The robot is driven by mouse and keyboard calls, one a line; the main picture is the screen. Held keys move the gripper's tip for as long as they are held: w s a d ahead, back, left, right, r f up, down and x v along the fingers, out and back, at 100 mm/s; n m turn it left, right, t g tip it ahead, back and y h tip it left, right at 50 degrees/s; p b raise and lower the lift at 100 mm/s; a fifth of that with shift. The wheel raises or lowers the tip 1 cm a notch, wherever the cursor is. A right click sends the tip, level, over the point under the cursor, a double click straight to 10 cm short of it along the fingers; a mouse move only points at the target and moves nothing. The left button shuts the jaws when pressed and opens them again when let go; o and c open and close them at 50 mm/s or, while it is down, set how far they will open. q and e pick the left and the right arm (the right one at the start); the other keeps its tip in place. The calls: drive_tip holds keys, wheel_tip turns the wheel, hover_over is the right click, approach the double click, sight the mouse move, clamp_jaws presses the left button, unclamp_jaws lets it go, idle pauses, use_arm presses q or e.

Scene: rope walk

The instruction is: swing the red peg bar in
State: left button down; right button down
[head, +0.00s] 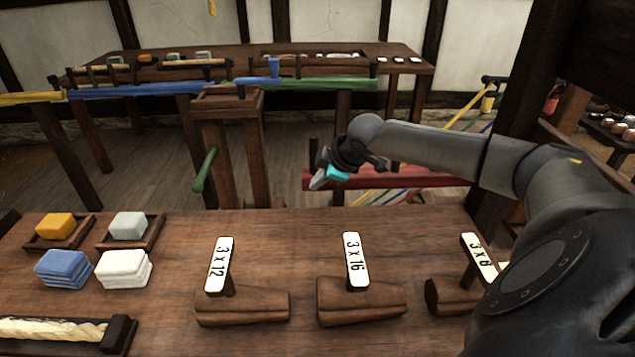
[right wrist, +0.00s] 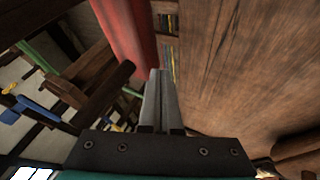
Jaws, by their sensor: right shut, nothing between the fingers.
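The red peg bar (head: 420,178) runs level beyond the far edge of the near table, in the right half of the head view. In the right wrist view the red bar (right wrist: 125,35) stands just past my fingertips, to their upper left. My right gripper (head: 318,183) is at the bar's left end in the head view, shut and empty. In the right wrist view its fingers (right wrist: 160,80) lie together. Whether they touch the bar cannot be told. Part of the bar is hidden behind my gripper and arm. My left gripper is not in view.
The near table (head: 270,225) holds wooden stands with number cards and trays of coloured blocks. A wooden post (head: 232,150) with a green handle (head: 205,170) stands left of my gripper. Blue (head: 170,89) and green (head: 320,83) bars run behind. A dark upright post stands at right.

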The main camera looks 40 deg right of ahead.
drive_tip(key=shift+w+d, duration=0.2)
drive_tip(key=shift+w, duration=0.05)
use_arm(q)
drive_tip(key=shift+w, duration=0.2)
